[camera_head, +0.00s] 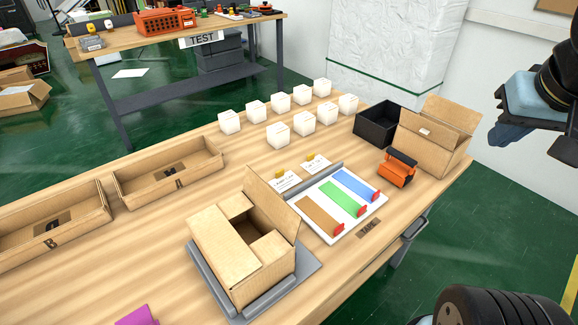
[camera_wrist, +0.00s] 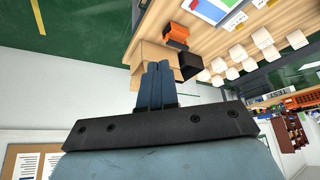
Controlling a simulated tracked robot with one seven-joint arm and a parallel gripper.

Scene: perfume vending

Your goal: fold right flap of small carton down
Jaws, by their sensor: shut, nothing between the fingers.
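The small carton (camera_head: 228,246) sits on a grey fixture (camera_head: 300,270) near the front of the table. Its left flap looks folded inward over the top, and two short flaps also lie inward. Its right flap (camera_head: 272,203) stands up and leans outward, leaving a gap in the top. My gripper (camera_head: 507,136) is at the upper right of the head view, far from the carton and beyond the table's right end. In the wrist view my gripper (camera_wrist: 158,68) has its blue fingers together with nothing between them. The small carton is not clearly visible there.
A larger open carton (camera_head: 430,150), a black bin (camera_head: 378,128) and an orange tape dispenser (camera_head: 397,170) stand at the table's right end. A white board with coloured strips (camera_head: 345,200) lies right of the small carton. Several white boxes (camera_head: 278,135) stand behind.

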